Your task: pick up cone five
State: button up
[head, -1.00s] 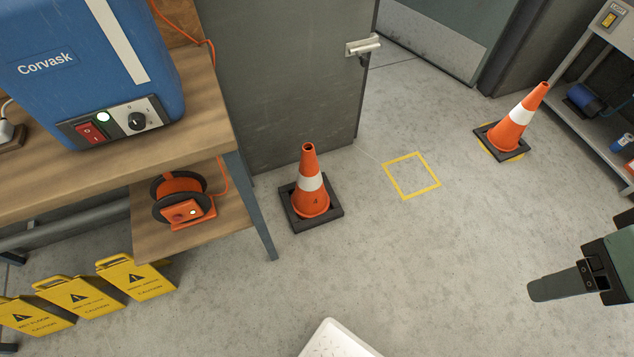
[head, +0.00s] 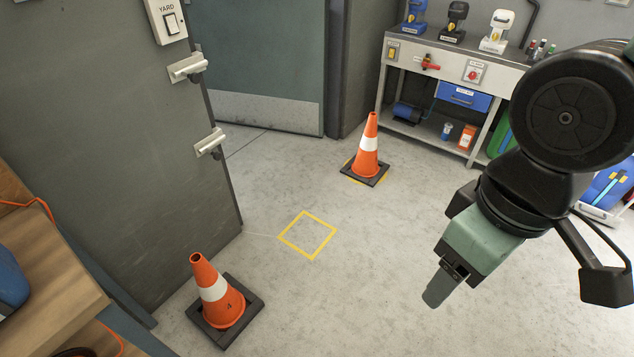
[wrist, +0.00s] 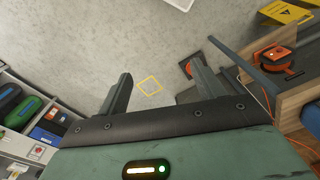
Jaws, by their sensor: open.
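Two orange cones with white bands stand upright on black square bases in the head view. The nearer cone (head: 213,288) bears a 4 and stands by the grey door's lower corner. The farther cone (head: 368,147) stands on a yellow floor marking near the workbench; I see no readable number on it. My gripper (head: 441,288) is open and empty, above the floor right of both cones. In the wrist view its two fingers (wrist: 162,88) are spread apart, with bare floor and an empty yellow square between them. No cone is between the fingers.
An empty yellow floor square (head: 327,231) lies between the cones. A grey door (head: 110,130) stands at left, beside a wooden bench (head: 50,285). A workbench (head: 440,62) with tools stands at back right. The middle floor is clear.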

aim_at(365, 164)
jog(key=i, duration=0.7)
jog(key=i+l, duration=0.15)
jog(key=i, duration=0.55)
jog(key=i+l+u, duration=0.2)
jog(key=i, duration=0.3)
jog(key=i+l+u, duration=0.15)
jog(key=i, duration=0.35)
jog(key=i+l+u, duration=0.2)
jog(key=i, duration=0.3)
jog(key=u, duration=0.65)
